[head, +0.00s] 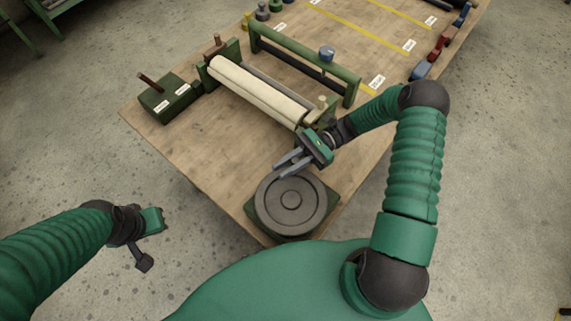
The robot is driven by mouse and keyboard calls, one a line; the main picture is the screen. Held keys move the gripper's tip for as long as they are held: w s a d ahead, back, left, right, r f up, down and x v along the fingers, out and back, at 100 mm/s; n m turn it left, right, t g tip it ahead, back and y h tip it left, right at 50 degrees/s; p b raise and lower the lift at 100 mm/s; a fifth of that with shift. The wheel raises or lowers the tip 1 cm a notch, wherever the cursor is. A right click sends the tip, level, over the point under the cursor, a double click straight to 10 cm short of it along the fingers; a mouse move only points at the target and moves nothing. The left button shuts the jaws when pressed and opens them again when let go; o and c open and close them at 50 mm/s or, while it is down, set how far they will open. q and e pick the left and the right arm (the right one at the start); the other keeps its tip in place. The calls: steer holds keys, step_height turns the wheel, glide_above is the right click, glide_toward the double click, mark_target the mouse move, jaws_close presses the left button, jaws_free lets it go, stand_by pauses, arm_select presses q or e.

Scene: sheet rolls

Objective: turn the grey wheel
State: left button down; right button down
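The grey wheel (291,220) lies flat on a dark green base at the near corner of the wooden table. It is a round disc with a darker hub in its middle. My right gripper (281,168) is at the far edge of the wheel, its fingers apart and pointing left. Nothing shows between the fingers. I cannot tell whether they touch the wheel. My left gripper (146,245) hangs off the table at the left, over the floor; its fingers are too unclear to judge.
A green block with a brown lever (167,98) stands at the left table edge. Red and blue parts (437,45) line the right edge. Bare wood (215,160) lies left of the wheel.

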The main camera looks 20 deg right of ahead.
steer(key=c, duration=1.6)
jaws_free()
steer(key=shift+s+f, duration=0.2)
steer(key=shift+s, duration=0.1)
steer(key=shift+o, duration=1.2)
steer(key=shift+a, duration=0.1)
steer(key=shift+o, duration=0.2)
steer(key=shift+s+a+r, duration=0.1)
steer(key=shift+r, duration=0.1)
steer(key=shift+w, duration=0.2)
steer(key=b+v, duration=0.5)
steer(key=v, duration=1.2)
steer(key=shift+s, duration=0.1)
